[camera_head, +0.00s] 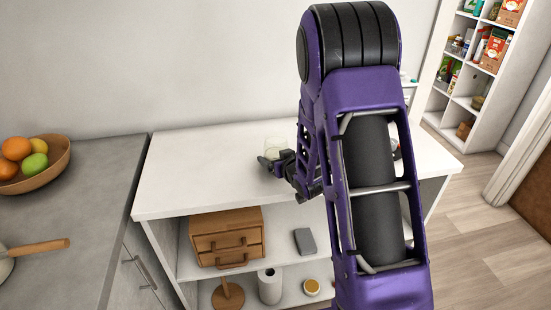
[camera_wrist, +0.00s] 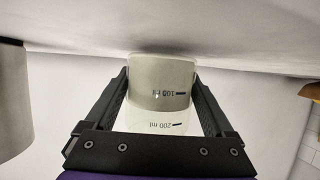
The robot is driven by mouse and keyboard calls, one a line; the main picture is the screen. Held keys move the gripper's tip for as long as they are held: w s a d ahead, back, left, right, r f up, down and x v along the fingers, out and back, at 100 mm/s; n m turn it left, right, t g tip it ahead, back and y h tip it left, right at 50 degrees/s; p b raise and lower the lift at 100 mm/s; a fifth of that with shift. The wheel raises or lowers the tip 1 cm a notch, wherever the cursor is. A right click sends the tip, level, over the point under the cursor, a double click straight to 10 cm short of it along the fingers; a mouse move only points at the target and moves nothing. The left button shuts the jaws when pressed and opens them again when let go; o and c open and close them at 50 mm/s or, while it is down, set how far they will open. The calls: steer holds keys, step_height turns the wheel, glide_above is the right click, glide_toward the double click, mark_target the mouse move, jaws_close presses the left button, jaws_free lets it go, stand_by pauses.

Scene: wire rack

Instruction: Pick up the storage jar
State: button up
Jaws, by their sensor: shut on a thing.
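My arm hides part of the counter to the right. I cannot tell whether the jar touches the counter top.
The white counter top (camera_head: 200,168) is clear left of the jar. Below are a wooden drawer box (camera_head: 226,238), a grey block (camera_head: 305,241) and a paper roll (camera_head: 269,286). A fruit bowl (camera_head: 60,165) stands on the grey counter at left. A stocked shelf (camera_head: 440,103) stands at back right.

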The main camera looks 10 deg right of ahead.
step_height(320, 180, up, 10)
steer(key=p, duration=0.1)
steer(key=shift+f, duration=0.25)
stand_by(0.4)
stand_by(1.0)
